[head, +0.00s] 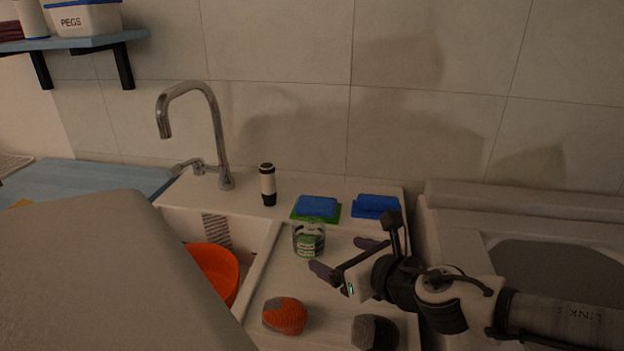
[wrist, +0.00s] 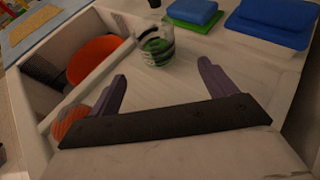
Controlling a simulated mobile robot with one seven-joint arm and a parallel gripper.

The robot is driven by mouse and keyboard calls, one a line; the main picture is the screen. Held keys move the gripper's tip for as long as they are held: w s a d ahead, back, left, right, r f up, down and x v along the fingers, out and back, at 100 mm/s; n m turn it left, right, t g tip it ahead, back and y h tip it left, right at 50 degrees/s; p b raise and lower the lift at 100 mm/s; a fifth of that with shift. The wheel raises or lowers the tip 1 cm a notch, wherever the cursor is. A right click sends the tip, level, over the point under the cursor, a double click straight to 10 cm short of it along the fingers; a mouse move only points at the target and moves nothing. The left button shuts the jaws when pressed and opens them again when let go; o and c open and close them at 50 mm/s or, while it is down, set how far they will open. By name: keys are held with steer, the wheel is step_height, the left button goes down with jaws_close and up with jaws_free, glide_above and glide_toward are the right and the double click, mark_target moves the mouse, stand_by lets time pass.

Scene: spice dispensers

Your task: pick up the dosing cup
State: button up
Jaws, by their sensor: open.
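The dosing cup appears to be the clear cup with green markings (head: 309,240), standing upright on the sink's drainboard. In the wrist view the cup (wrist: 154,44) is beyond my fingertips, near the top middle. My gripper (head: 345,258) is open and empty, its two purple fingers apart. It is to the right of and nearer than the cup, not around it. In the wrist view the gripper (wrist: 162,74) has clear board between its fingers.
Blue and green sponges (head: 317,207) and a blue one (head: 376,206) lie behind the cup. A black-and-white bottle (head: 268,185) stands near the tap (head: 215,130). An orange bowl (head: 213,270) is in the basin. An orange-grey rounded object (head: 285,316) and a dark one (head: 375,333) lie in front.

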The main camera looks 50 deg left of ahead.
mark_target(318, 244)
steer(key=x, duration=0.8)
steer(key=p+x, duration=0.1)
steer(key=x, duration=0.1)
steer(key=shift+s+a+r, duration=0.2)
steer(key=shift+s+r, duration=0.05)
steer(key=shift+r, duration=0.05)
steer(key=shift+w+a+f, duration=0.1)
steer(key=shift+a+f, duration=0.15)
steer(key=shift+a, duration=0.15)
steer(key=c, duration=1.2)
steer(key=shift+o, duration=0.2)
steer(key=shift+r, duration=0.15)
steer(key=shift+r, duration=1)
step_height(318, 244, up, 18)
steer(key=p, duration=1)
steer(key=shift+f, duration=0.15)
